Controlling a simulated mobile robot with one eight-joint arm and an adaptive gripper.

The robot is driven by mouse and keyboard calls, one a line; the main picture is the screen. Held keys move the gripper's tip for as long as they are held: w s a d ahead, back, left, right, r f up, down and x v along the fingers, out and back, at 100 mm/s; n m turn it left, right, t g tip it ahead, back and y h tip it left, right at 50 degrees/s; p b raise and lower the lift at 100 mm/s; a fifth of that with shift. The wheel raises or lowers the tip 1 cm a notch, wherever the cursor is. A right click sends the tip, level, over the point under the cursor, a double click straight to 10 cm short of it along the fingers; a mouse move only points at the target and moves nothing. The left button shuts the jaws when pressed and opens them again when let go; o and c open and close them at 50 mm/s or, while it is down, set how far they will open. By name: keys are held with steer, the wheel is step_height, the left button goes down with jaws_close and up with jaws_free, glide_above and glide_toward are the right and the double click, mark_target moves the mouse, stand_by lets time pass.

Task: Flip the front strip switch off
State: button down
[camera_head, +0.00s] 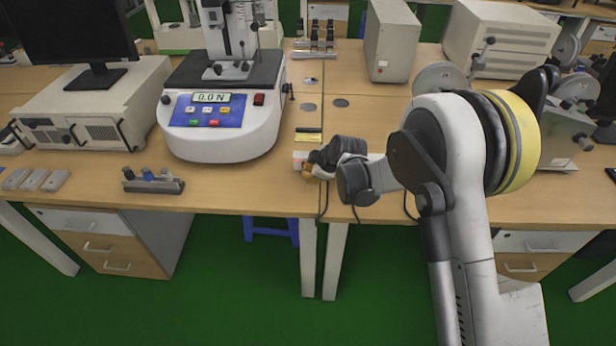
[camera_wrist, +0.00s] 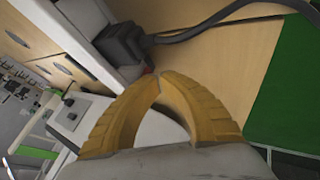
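A power strip (camera_wrist: 80,42), whitish, runs diagonally in the upper left of the wrist view. A black plug (camera_wrist: 122,45) with a dark cable sits at its end. A small red spot (camera_wrist: 149,70), possibly the switch, shows just beyond my fingertips and is mostly hidden. In the head view, a small white and red end of the strip (camera_head: 299,156) shows on the table beside my gripper (camera_head: 310,173). My gripper's yellow fingers (camera_wrist: 158,80) meet at their tips with nothing visible between them. I cannot tell whether they touch the strip.
A force tester (camera_head: 225,130) with a lit display stands left of my gripper. A small holder (camera_head: 153,182) lies near the table's front edge. A grey box (camera_head: 392,40) and a larger instrument (camera_head: 500,38) stand at the back right. Cables hang over the front edge.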

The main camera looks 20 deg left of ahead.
steer(key=shift+w+a+r+g+p, duration=0.1)
steer(key=shift+w+r+g+p, duration=0.15)
steer(key=shift+w+g+p, duration=0.25)
steer(key=shift+f, duration=0.15)
steer(key=shift+s, duration=0.1)
steer(key=shift+r, duration=0.85)
